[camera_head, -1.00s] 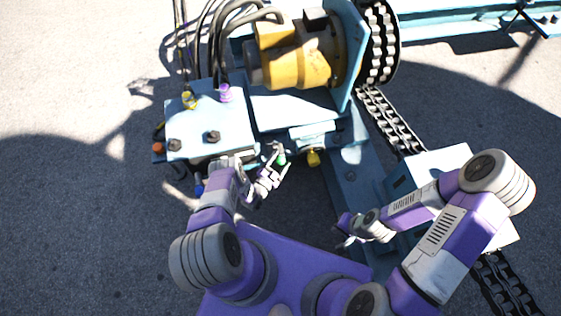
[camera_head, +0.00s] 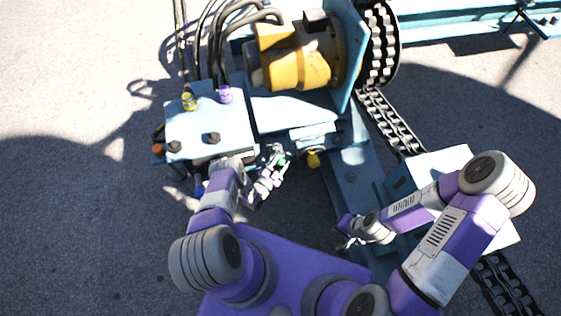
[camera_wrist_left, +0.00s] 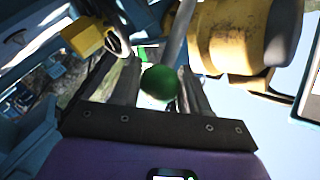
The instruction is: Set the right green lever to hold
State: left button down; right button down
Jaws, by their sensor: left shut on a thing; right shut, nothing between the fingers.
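The green lever's round knob (camera_wrist_left: 160,83) sits between the two fingers of my left gripper (camera_wrist_left: 158,70) in the left wrist view. In the head view, my left gripper (camera_head: 277,160) is at the front of the blue machine and shut on this knob, of which only a little green (camera_head: 284,162) shows. My right gripper (camera_head: 346,240) is shut and empty, low to the right, apart from the lever.
A yellow knob (camera_head: 313,158) is close to the right of my left gripper. A blue control box (camera_head: 225,125) with yellow, purple and black knobs stands to the left. A yellow motor (camera_head: 295,62) and a chain (camera_head: 392,120) lie beyond.

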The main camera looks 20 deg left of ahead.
pick_arm(q)
jog(key=shift+r, duration=0.1)
jog(key=shift+w+a+r+n+g+p, duration=0.3)
jog(key=shift+r+n+g+p, duration=0.2)
jog(key=shift+r+p, duration=0.25)
jog(key=shift+w+a+r+n+g+p, duration=0.25)
jog(key=shift+w+r+n+g+p, duration=0.2)
jog(key=shift+n+g+p, duration=0.1)
jog(key=shift+w+a+r+n+g, duration=0.45)
jog(key=shift+w+r+n+g, duration=0.1)
jog(key=shift+w+r+g, duration=0.1)
jog(key=shift+w+a+r+n+g, duration=0.35)
jog(key=shift+w+a+n+g, duration=0.1)
jog(key=shift+w+n+g, duration=0.2)
jog(key=c, duration=0.6)
grip_release()
